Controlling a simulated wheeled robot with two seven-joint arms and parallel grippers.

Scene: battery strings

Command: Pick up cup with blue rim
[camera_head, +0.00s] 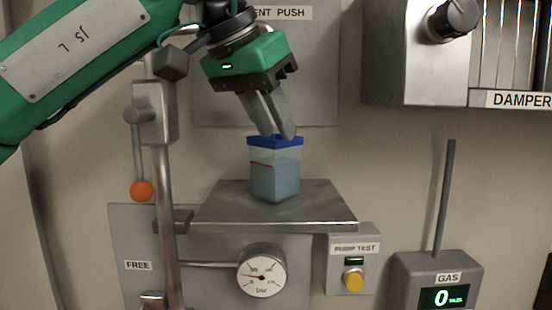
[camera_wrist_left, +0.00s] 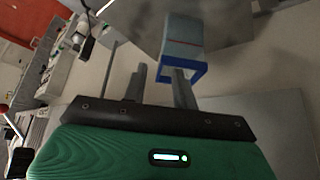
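The cup with the blue rim (camera_head: 275,170) stands upright on a grey metal shelf plate (camera_head: 225,208). It is a clear square cup with bluish contents and a red line on its side. My left gripper (camera_head: 279,133) comes down from above, tilted, with its fingertips at the rim. In the left wrist view the fingers (camera_wrist_left: 160,78) are apart. One overlaps the rim opening and the other is beside the cup (camera_wrist_left: 184,45), with one rim side between them. I cannot tell whether either finger touches the cup. My right gripper is not in view.
A lever with an orange ball (camera_head: 141,190) and a vertical post stand left of the plate. A pressure gauge (camera_head: 261,271) and a yellow button (camera_head: 353,280) are below it. A gas meter (camera_head: 435,284) with an upright rod is at right. A control box (camera_head: 415,50) hangs upper right.

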